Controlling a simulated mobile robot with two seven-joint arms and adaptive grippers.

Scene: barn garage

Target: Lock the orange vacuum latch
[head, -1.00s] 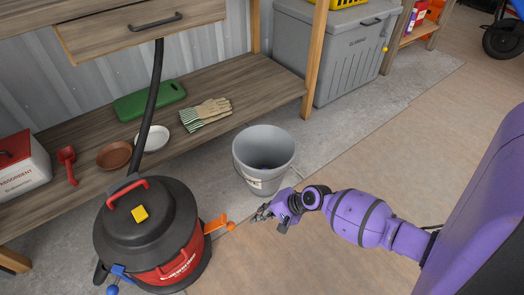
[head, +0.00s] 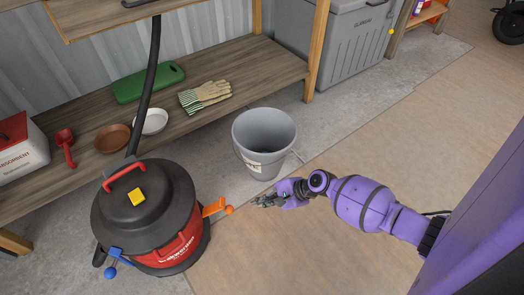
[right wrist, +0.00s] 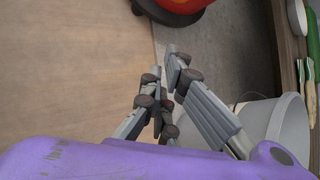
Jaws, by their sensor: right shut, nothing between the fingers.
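The red and black shop vacuum (head: 150,215) stands on the floor at the lower left of the head view. Its orange latch (head: 216,207) sticks out on its right side, with a round orange knob at the end. A blue latch (head: 115,257) shows on its front left. My right gripper (head: 258,201) is shut and empty, a short way right of the orange latch and apart from it. In the right wrist view, the fingertips (right wrist: 172,62) point toward the vacuum's red lower body (right wrist: 183,4); the orange latch does not show there. My left gripper is not in view.
A grey bucket (head: 264,140) stands just behind my right gripper. A wooden bench shelf (head: 240,75) behind holds gloves (head: 204,96), a green board (head: 148,83) and bowls. A grey chest (head: 355,45) stands at the back. The floor in front is clear.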

